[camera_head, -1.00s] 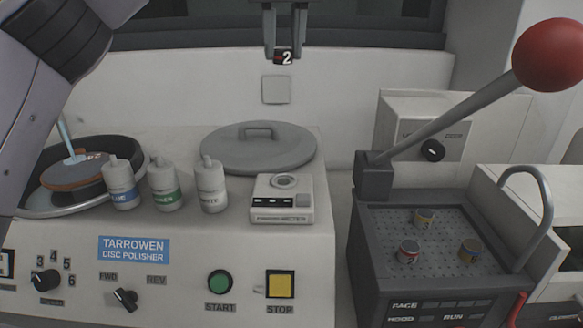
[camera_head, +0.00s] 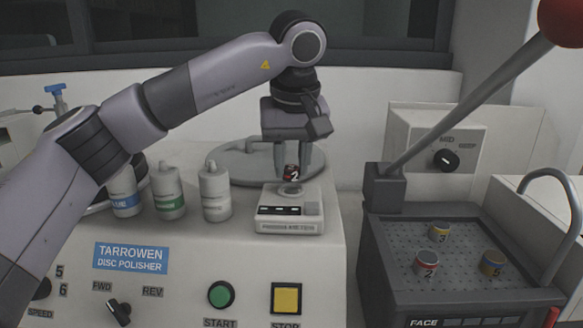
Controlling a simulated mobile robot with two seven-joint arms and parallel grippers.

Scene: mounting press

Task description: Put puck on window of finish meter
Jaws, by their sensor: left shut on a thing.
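The gripper holds the puck just above the window. The puck's lower edge is close to the window, and I cannot tell if they touch. My right gripper is out of view.
Several bottles (camera_head: 215,192) stand left of the meter, and a grey lid (camera_head: 236,160) lies behind it. At the right, a perforated tray (camera_head: 400,235) holds three other pucks (camera_head: 427,264), beside a long lever (camera_head: 470,85) with a red knob.

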